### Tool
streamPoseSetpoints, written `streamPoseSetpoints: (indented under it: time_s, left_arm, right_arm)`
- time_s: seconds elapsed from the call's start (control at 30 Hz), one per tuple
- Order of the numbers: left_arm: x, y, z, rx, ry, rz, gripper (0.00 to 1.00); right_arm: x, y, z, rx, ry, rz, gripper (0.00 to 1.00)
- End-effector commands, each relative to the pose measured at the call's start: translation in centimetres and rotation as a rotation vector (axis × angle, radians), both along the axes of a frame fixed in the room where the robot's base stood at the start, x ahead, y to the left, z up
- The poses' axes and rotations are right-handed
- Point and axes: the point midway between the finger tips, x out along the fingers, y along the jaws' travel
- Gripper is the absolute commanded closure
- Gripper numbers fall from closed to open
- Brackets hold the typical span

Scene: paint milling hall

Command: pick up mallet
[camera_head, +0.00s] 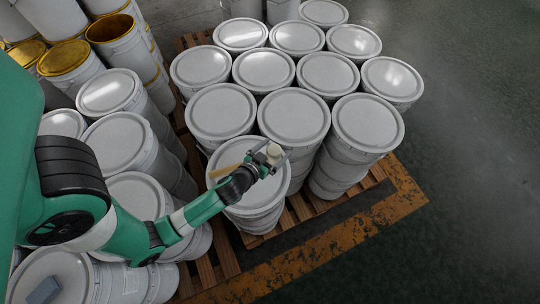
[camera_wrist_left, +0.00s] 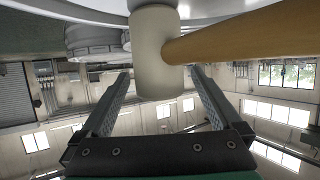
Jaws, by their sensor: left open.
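The mallet lies on the grey lid of a front drum (camera_head: 262,187). Its cream cylindrical head (camera_head: 275,152) and tan handle (camera_head: 224,171) show in the head view, the handle reaching left across the lid. In the left wrist view the mallet head (camera_wrist_left: 156,45) fills the upper middle, with the handle (camera_wrist_left: 245,36) running off to the right. My left gripper (camera_head: 268,158) is open right at the head. In the wrist view its two fingers (camera_wrist_left: 160,80) stand apart, one to each side of the head's end. Contact between fingers and head cannot be told.
Several closed drums (camera_head: 293,117) stand close together on a wooden pallet (camera_head: 310,207) around the mallet. More drums (camera_head: 118,140) stand at left under my arm, with yellow-rimmed ones (camera_head: 112,28) behind. A worn orange floor line (camera_head: 330,246) runs in front. The floor at right (camera_head: 470,150) is clear.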

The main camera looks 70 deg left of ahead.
Motion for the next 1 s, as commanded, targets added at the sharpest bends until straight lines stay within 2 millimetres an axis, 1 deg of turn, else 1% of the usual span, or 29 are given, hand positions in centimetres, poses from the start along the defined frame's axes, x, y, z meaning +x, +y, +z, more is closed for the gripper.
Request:
streamPoseSetpoints:
  time_s: [0.03, 0.13, 0.37, 0.4, 0.47, 0.5, 0.67, 0.7, 0.77, 0.9, 0.93, 1.0]
  left_arm:
    - [0.7, 0.6, -0.4, 0.001, -0.002, 0.002, 0.01]
    - [1.6, 1.2, -0.8, 0.0, -0.001, 0.0, 0.01]
    - [1.9, 1.3, -1.0, 0.0, -0.001, -0.001, 0.01]
    - [1.8, 1.3, -1.0, 0.0, -0.001, -0.001, 0.05]
    - [1.8, 1.3, -1.0, 0.0, -0.001, -0.001, 0.16]
    - [1.8, 1.3, -1.0, 0.0, -0.001, -0.001, 0.23]
    - [1.8, 1.3, -1.0, 0.0, -0.001, -0.001, 0.52]
    - [1.8, 1.3, -1.0, 0.0, -0.001, -0.001, 0.59]
    - [1.8, 1.3, -1.0, 0.0, -0.001, -0.001, 0.7]
    - [1.8, 1.3, -1.0, 0.001, -0.001, 0.0, 0.95]
    - [1.8, 1.3, -1.0, 0.001, -0.001, 0.0, 1.0]
    - [1.8, 1.3, -1.0, 0.0, 0.0, 0.0, 1.0]
  right_arm:
    - [0.0, 0.0, -0.1, 0.0, 0.0, 0.0, 1.0]
    - [0.0, 0.0, -0.1, 0.0, 0.0, 0.0, 1.0]
    - [0.0, 0.0, -0.1, 0.0, 0.0, 0.0, 1.0]
    - [0.0, 0.0, -0.1, 0.0, 0.0, 0.0, 1.0]
    - [0.0, 0.0, -0.1, 0.0, 0.0, 0.0, 1.0]
    - [0.0, 0.0, -0.1, 0.0, 0.0, 0.0, 1.0]
    - [0.0, 0.0, -0.1, 0.0, 0.0, 0.0, 1.0]
    - [0.0, 0.0, -0.1, 0.0, 0.0, 0.0, 1.0]
    - [0.0, 0.0, -0.1, 0.0, 0.0, 0.0, 1.0]
    - [0.0, 0.0, -0.1, 0.0, 0.0, 0.0, 1.0]
    - [0.0, 0.0, -0.1, 0.0, 0.0, 0.0, 1.0]
    - [0.0, 0.0, -0.1, 0.0, 0.0, 0.0, 1.0]
